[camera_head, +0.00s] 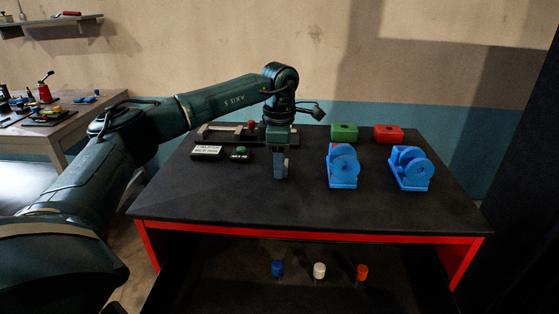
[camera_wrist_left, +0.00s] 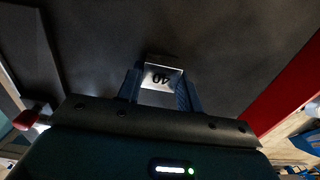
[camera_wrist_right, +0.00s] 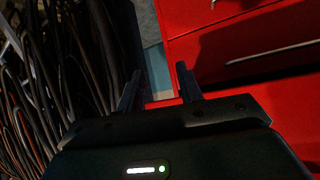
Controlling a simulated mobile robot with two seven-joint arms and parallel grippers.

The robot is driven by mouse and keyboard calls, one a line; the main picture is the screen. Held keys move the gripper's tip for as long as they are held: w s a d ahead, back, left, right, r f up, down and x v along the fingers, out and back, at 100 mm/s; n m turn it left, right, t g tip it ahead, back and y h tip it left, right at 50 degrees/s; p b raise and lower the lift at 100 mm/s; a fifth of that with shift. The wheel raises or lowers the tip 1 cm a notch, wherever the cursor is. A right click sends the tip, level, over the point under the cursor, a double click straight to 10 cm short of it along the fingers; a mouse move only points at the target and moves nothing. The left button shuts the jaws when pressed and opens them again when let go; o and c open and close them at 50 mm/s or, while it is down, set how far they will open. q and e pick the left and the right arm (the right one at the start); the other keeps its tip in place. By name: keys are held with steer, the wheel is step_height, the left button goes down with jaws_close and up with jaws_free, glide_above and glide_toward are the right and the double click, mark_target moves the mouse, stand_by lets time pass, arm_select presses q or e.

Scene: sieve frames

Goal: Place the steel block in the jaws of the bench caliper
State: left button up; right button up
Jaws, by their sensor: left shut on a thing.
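The steel block (camera_wrist_left: 160,76) is a bright metal block marked 40, seen in the left wrist view between the fingers of my left gripper (camera_head: 280,174). That gripper is shut on it and points down over the dark table, left of the blue devices. In the head view the block is mostly hidden by the fingers. The bench caliper (camera_head: 222,134) lies at the back left of the table, behind and left of my left gripper; the arm hides part of it. My right gripper (camera_wrist_right: 159,72) is open and empty, and shows only in the right wrist view.
A white label plate (camera_head: 207,151) and a black box with a green button (camera_head: 240,154) lie before the caliper. Two blue devices (camera_head: 342,166) (camera_head: 410,168), a green block (camera_head: 344,132) and a red block (camera_head: 388,133) stand right. The table's front middle is clear.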

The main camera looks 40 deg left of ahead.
arm_select(q)
steer(key=o, duration=1.2)
